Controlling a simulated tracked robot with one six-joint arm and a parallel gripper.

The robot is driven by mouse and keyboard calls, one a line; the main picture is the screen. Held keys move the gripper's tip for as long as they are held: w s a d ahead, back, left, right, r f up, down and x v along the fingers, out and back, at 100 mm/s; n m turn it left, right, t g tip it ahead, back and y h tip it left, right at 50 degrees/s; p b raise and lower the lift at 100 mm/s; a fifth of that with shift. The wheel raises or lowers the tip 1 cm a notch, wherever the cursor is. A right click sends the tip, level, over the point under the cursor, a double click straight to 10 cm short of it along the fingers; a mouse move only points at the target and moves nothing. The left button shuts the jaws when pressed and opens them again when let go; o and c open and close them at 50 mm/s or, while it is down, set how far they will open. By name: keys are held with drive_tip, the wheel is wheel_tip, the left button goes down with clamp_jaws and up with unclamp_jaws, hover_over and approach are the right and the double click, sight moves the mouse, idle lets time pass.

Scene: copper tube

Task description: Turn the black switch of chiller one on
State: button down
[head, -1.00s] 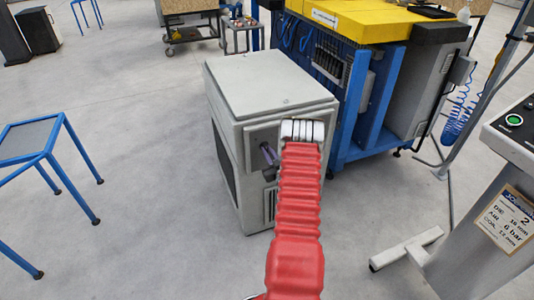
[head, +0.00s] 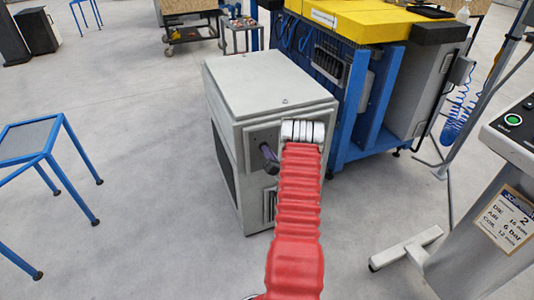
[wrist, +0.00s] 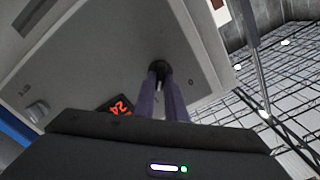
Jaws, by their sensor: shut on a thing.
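The chiller (head: 270,85) is a grey box with a pale lid, standing on the floor in the middle of the head view. I can read no number on it. In the wrist view its panel (wrist: 105,62) fills the upper left and looks tilted. The black switch (wrist: 159,67) is a small dark knob on that panel. My gripper (wrist: 160,76) has its two purple fingers close together and shut on the switch. In the head view my gripper (head: 268,158) is at the chiller's front, partly hidden by my red arm. The fingertips cover part of the switch.
A red-lit display (wrist: 119,107) and a grey knob (wrist: 37,110) are on the same panel. A blue-framed machine with a yellow top (head: 365,26) stands close behind the chiller. A blue stool (head: 42,137) is at left, a control stand (head: 500,190) at right. Floor between stool and chiller is clear.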

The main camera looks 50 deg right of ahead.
drive_tip(key=shift+w+a+f+m, duration=0.15)
drive_tip(key=shift+a+f+m, duration=0.1)
drive_tip(key=shift+m, duration=0.15)
drive_tip(key=c, duration=2)
unclamp_jaws()
drive_tip(key=shift+c, duration=0.2)
drive_tip(key=shift+o, duration=1.2)
drive_tip(key=shift+d+r, duration=0.15)
drive_tip(key=shift+d, duration=0.05)
drive_tip(key=v, duration=1.4)
